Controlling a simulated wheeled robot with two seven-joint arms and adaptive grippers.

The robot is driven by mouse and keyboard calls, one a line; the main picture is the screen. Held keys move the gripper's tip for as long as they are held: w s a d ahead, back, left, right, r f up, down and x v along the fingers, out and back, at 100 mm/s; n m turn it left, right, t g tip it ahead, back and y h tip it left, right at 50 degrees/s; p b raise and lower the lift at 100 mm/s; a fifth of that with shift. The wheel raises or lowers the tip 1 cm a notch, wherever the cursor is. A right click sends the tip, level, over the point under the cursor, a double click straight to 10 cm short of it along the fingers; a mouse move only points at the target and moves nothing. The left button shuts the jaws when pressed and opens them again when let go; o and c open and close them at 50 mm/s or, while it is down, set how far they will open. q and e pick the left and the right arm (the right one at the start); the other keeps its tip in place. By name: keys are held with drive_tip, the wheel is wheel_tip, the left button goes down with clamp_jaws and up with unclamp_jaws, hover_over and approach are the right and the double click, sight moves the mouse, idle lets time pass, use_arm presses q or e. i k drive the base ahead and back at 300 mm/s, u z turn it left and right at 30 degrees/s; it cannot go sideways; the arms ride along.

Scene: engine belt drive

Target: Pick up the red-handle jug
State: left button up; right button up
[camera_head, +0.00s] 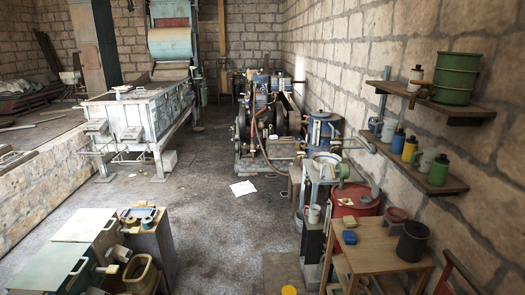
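I cannot make out a jug with a clearly red handle in the head view. Small containers stand on the two wall shelves at the right. On the lower shelf are a yellow container (409,149), a pale mug-like vessel (426,160) and a green container (438,170). A pale container with a dark top (416,78) stands on the upper shelf beside a large green drum (456,78). Neither of my grippers is in view.
A wooden table (385,255) with a dark pot (412,241) stands at the lower right, near a red drum (352,207). Machinery (265,120) stands at the back centre. Cabinets (85,225) fill the lower left. The middle floor is open, with a white sheet (243,188) on it.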

sight(313, 215)
drive_tip(key=i, duration=3.65)
drive_tip(key=z, duration=1.8)
